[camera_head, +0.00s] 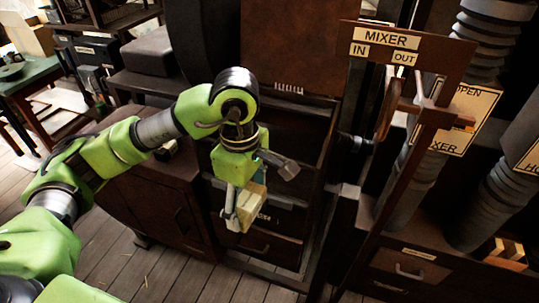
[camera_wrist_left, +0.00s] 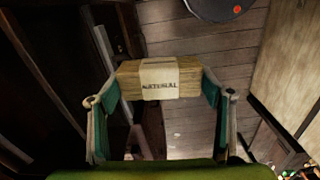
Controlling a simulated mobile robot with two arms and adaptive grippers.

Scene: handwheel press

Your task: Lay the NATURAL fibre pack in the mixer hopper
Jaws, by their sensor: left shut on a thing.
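My left gripper (camera_head: 243,203) is shut on the NATURAL fibre pack (camera_head: 252,207) and holds it in the air in front of dark brown drawers. In the left wrist view the pack (camera_wrist_left: 130,82) is a straw-coloured block with a pale paper band, whose blurred print looks like NATURAL. It sits between the two fingers of the gripper (camera_wrist_left: 162,90). A dark open-topped bin (camera_head: 300,135), which may be the mixer hopper, stands behind and right of the gripper; its inside is mostly in shadow. My right gripper is not in view.
A brown cabinet (camera_head: 155,205) stands left of the gripper.

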